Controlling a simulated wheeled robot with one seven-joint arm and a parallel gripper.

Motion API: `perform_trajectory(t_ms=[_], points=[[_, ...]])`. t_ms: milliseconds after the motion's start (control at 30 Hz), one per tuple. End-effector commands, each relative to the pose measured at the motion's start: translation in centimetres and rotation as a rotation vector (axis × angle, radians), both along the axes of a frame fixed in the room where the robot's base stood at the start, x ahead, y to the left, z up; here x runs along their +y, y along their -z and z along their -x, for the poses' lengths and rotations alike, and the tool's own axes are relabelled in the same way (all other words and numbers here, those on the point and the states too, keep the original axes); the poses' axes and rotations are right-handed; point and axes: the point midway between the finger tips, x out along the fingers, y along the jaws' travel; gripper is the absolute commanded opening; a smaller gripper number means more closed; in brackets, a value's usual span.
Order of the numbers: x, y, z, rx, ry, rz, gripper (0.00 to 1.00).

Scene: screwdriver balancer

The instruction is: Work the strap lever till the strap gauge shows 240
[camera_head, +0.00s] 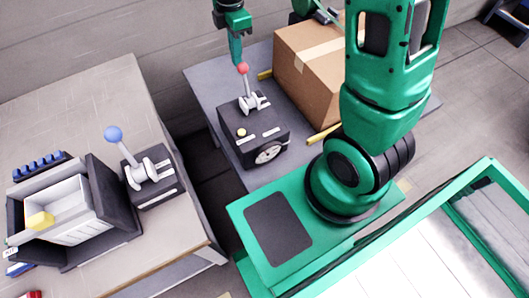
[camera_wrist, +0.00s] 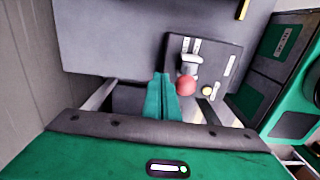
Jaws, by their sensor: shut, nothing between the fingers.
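The lever with a red knob (camera_head: 243,68) stands nearly upright on a dark box (camera_head: 262,126) on the grey table. A round gauge (camera_head: 268,152) is on the box's front face; its reading is too small to make out. My gripper (camera_head: 237,56) is shut and empty, its fingertips pointing down close by the knob. In the wrist view, the shut fingers of my gripper (camera_wrist: 161,98) lie just left of the red knob (camera_wrist: 186,86). I cannot tell whether they touch it.
A yellow button (camera_head: 241,132) is on top of the dark box. A cardboard box (camera_head: 307,65) with yellow strap pieces (camera_head: 323,134) stands behind it.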

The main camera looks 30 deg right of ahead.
Motion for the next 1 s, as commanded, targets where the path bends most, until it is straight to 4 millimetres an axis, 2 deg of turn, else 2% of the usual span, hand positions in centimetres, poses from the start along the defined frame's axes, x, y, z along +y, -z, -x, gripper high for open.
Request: perform_trajectory(t_ms=[300,500,1000], points=[[0.0,-3.4,-0.1,-0.003,0.0,0.0,0.0],[0.0,-4.9,0.0,-0.001,0.0,0.0,0.0],[0.0,-5.1,0.0,0.0,0.0,0.0,0.0]])
